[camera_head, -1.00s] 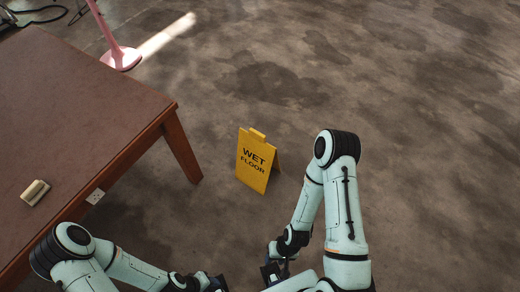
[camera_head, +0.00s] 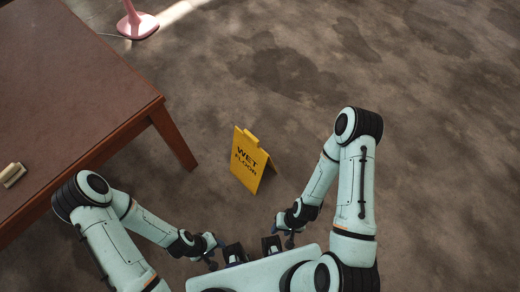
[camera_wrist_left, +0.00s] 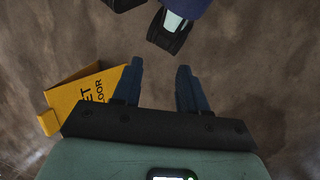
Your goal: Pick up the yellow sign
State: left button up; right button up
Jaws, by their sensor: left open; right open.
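The yellow sign (camera_head: 247,161) is a folding board lettered "WET FLOOR". It stands on the floor, to the right of the table's near leg. My left gripper (camera_head: 226,254) is near the bottom of the head view, below the sign and apart from it. In the left wrist view its two dark blue fingers (camera_wrist_left: 158,82) are spread with nothing between them, and the sign (camera_wrist_left: 62,98) shows to their left, partly hidden by the gripper body. My right gripper (camera_head: 277,244) is open, below and to the right of the sign, and apart from it.
A brown wooden table (camera_head: 75,75) fills the upper left, its leg (camera_head: 173,137) close to the sign. A small beige block (camera_head: 12,174) lies on it. A pink stand base (camera_head: 138,25) is beyond. The floor (camera_head: 400,70) to the right is open.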

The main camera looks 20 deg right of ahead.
aim_at(249, 161)
jog(key=i+l, duration=0.15)
jog(key=l, duration=0.2)
jog(key=i+l, duration=0.15)
jog(key=l, duration=0.2)
jog(key=i+l, duration=0.1)
jog(key=l, duration=0.25)
jog(key=i+l, duration=0.15)
jog(key=l, duration=0.25)
jog(key=i+l, duration=0.15)
jog(key=l, duration=0.2)
